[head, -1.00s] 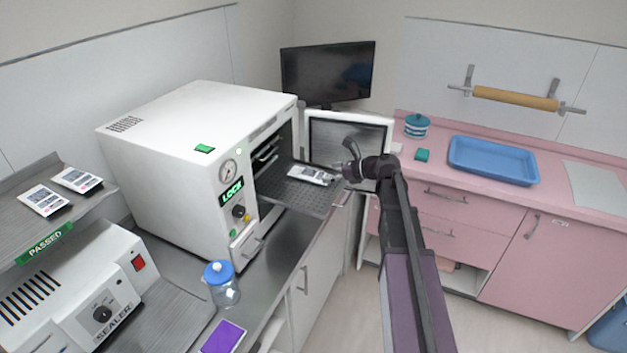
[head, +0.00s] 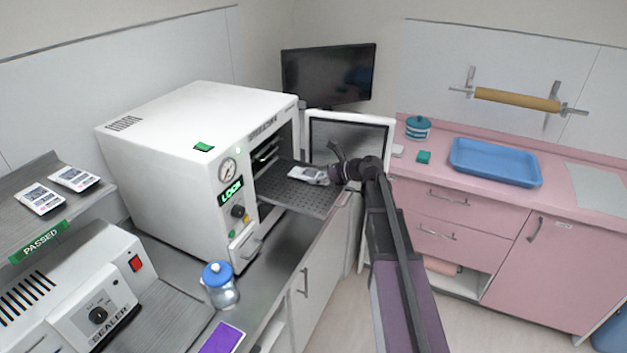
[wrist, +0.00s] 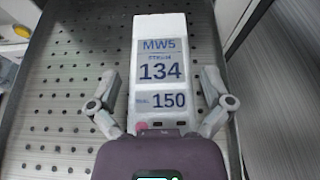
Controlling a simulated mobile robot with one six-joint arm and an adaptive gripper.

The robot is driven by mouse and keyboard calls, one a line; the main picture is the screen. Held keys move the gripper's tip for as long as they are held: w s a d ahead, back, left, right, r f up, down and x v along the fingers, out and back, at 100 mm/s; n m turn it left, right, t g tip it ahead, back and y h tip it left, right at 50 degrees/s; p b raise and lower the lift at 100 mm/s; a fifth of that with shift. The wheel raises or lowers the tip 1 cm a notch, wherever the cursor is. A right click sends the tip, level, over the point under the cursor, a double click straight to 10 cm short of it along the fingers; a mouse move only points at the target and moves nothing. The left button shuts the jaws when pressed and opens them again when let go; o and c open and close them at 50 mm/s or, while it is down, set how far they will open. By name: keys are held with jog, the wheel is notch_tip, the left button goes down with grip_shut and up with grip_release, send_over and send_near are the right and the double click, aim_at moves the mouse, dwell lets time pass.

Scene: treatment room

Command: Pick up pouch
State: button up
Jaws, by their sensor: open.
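The pouch (wrist: 160,60) is white with a printed label reading MW5, 134 and 150. It lies on the perforated tray (wrist: 60,120) that sticks out of the white autoclave. In the head view the pouch (head: 308,174) lies near the tray's right end, its right end partly hidden by my gripper (head: 335,166). In the wrist view my gripper (wrist: 160,98) is open, with one finger on each side of the pouch. I cannot tell whether the fingers touch it.
The autoclave (head: 180,160) stands left of the tray, its open door (head: 350,140) behind it. Two more pouches (head: 75,178) lie on a shelf at left. A jar with a blue lid (head: 220,290) stands on the counter. A blue tray (head: 495,163) lies on the pink counter.

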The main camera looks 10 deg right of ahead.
jog(key=shift+w+a+f, duration=0.15)
jog(key=shift+w+a, duration=0.05)
jog(key=shift+a, duration=0.15)
dwell(0.3)
jog(key=c, duration=0.8)
